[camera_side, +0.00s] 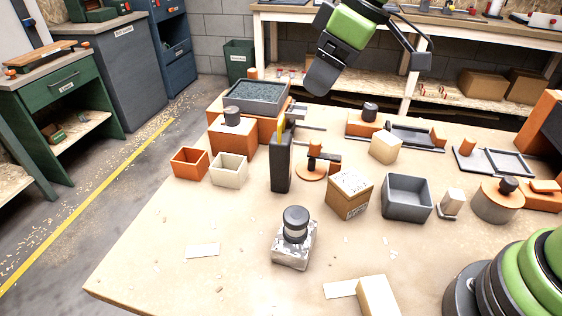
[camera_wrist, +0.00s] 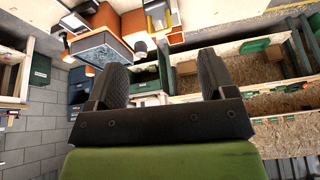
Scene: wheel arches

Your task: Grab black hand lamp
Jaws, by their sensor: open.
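A tall dark upright block with a yellow strip (camera_side: 281,165) stands on the wooden table in the side view; it looks like the black hand lamp, though I cannot be sure. A dark piece with yellow (camera_wrist: 157,14) at the top of the wrist view may be the same thing. My gripper (camera_side: 368,74) is high above the back of the table, up and to the right of the lamp and apart from it. In the wrist view my gripper (camera_wrist: 161,75) shows two dark fingers spread wide with nothing between them.
A grey-filled tray (camera_side: 257,92) on orange blocks stands behind the lamp. Orange (camera_side: 189,163) and cream (camera_side: 229,169) bins are to its left. An orange round stand (camera_side: 312,170), a cardboard box (camera_side: 349,194) and a grey bin (camera_side: 407,197) are to its right. The front-left tabletop is mostly clear.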

